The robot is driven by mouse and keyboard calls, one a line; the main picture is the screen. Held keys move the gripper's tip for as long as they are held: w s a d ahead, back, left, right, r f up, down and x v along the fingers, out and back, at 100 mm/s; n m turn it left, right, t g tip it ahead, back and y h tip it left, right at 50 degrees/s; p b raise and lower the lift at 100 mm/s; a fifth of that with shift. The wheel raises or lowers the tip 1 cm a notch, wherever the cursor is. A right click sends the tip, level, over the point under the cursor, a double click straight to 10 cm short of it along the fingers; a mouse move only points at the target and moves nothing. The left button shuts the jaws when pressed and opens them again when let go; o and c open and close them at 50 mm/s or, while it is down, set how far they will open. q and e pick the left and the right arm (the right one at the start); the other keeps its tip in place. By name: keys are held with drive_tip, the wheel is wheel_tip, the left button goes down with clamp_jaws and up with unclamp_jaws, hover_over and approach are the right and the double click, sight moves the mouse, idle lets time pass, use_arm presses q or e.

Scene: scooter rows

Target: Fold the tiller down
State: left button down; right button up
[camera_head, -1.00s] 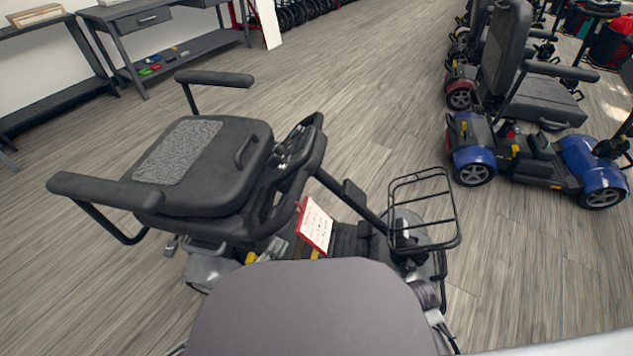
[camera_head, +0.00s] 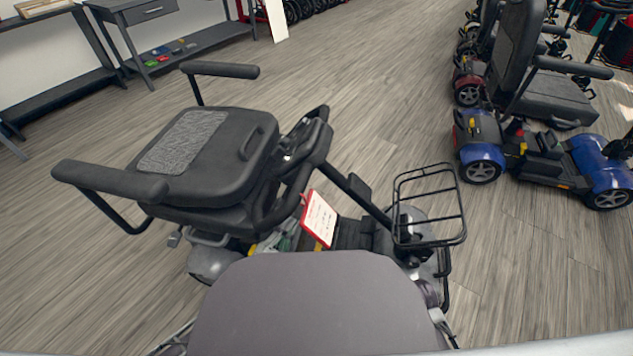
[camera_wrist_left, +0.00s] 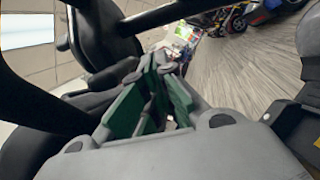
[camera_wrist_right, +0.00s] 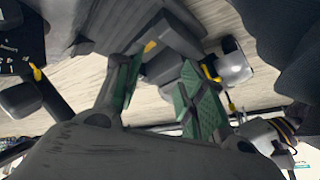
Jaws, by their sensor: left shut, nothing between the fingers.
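The tiller (camera_head: 352,190) of the grey scooter in front of me slants from the front floor section up toward the seat. Its dark head with the handle loop (camera_head: 305,145) is close to the front edge of the black seat (camera_head: 200,155); I cannot tell whether they touch. A red-edged card (camera_head: 319,218) hangs by the tiller. In the left wrist view my left gripper (camera_wrist_left: 160,75) is shut and empty, close beside dark scooter parts. In the right wrist view my right gripper (camera_wrist_right: 162,75) has its green-padded fingers apart, near a grey scooter part (camera_wrist_right: 175,35). My own body hides the scooter's near side.
A wire basket (camera_head: 430,205) stands at the scooter's front. Two armrests (camera_head: 220,70) stick out from the seat. A blue scooter (camera_head: 540,155) stands at the right, and a dark workbench (camera_head: 185,45) at the back left. The floor between is clear.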

use_arm(q)
drive_tip(key=b+x, duration=0.3)
drive_tip(key=x, duration=1.2)
drive_tip(key=shift+w+d+b, duration=0.2)
drive_tip(key=shift+w+b, duration=0.15)
use_arm(e)
wheel_tip(320, 180, down, 6)
drive_tip(key=a, duration=0.1)
drive_tip(key=shift+t+y, duration=0.4)
use_arm(q)
drive_tip(key=shift+r, duration=0.1)
use_arm(e)
drive_tip(key=shift+w+r, duration=0.2)
drive_tip(key=shift+r, duration=0.05)
use_arm(q)
drive_tip(key=shift+d+r, duration=0.1)
use_arm(e)
drive_tip(key=shift+r, duration=0.1)
use_arm(q)
drive_tip(key=shift+s+d+r+m+p, duration=0.2)
drive_tip(key=shift+d+r+m+p, duration=0.2)
drive_tip(key=shift+d+r+p, duration=0.65)
use_arm(e)
drive_tip(key=shift+s+d+r, duration=0.1)
drive_tip(key=shift+r, duration=0.6)
drive_tip(key=shift+s+d+r, duration=0.1)
drive_tip(key=shift+r, duration=0.55)
use_arm(q)
drive_tip(key=shift+a+f, duration=0.2)
drive_tip(key=shift+a, duration=0.15)
